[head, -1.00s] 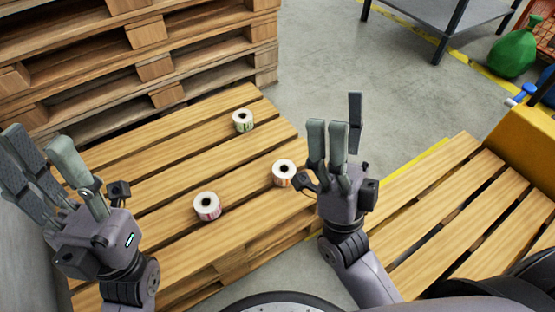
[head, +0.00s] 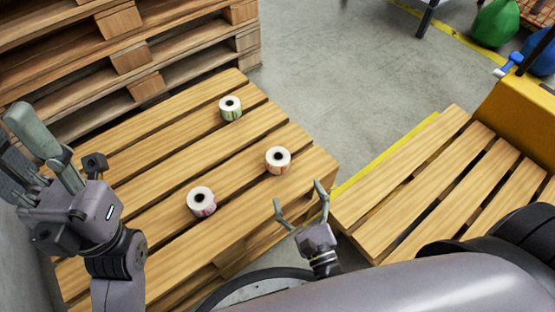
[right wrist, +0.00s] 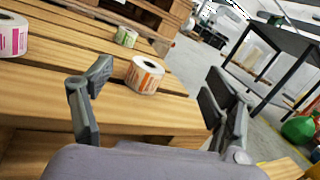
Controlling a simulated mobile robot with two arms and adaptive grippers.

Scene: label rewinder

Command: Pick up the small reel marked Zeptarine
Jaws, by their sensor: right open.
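Three small white reels with dark cores stand on a wooden pallet (head: 150,205). One has a green-printed label (head: 231,108), one an orange-printed label (head: 278,160), one a pink-printed label (head: 201,202). The names on them are too small to read, so I cannot tell which is Zeptarine. My right gripper (head: 300,196) is open and empty at the pallet's near right edge, close to the orange reel. In the right wrist view the orange reel (right wrist: 145,75) lies ahead between the spread fingers, apart from them. My left gripper (head: 40,150) is open and empty at the left.
A tall stack of pallets (head: 130,55) stands behind at the upper left. Another low pallet (head: 430,185) lies at the right beside a yellow machine (head: 520,120). Bare grey floor (head: 330,90) lies between. The reels stand well apart, with clear slats around them.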

